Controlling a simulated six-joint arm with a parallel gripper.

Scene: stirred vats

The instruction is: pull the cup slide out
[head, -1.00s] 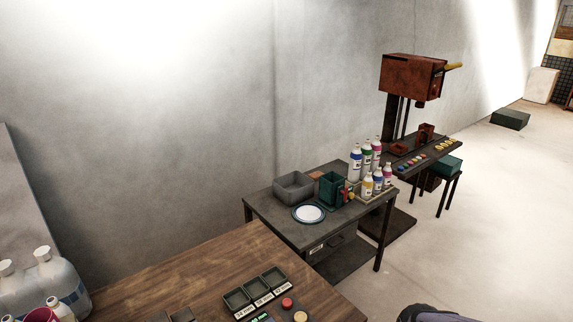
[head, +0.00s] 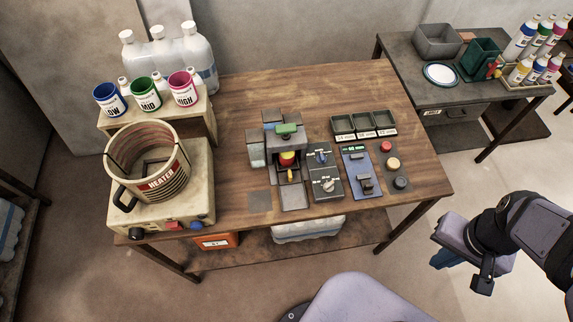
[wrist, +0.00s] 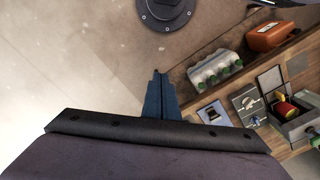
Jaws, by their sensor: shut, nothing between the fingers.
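The small grey machine (head: 287,135) with a green top stands mid-table. A red and yellow cup (head: 287,160) sits in its front opening, above a narrow dark slide with a small yellowish part (head: 292,175). I cannot tell how far the slide sticks out. The cup also shows at the right of the wrist view (wrist: 286,107). My gripper (head: 445,262) is off the table's right front corner, over the floor, well apart from the machine. Its blue fingers (wrist: 157,95) are shut and empty, seen from the wrist.
A dark switch box (head: 325,172) and a blue panel (head: 362,172) stand right of the machine. A heater pot (head: 148,165) is on the left. Three labelled trays (head: 364,123) lie behind the panel. A side table (head: 480,95) with bottles stands at right.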

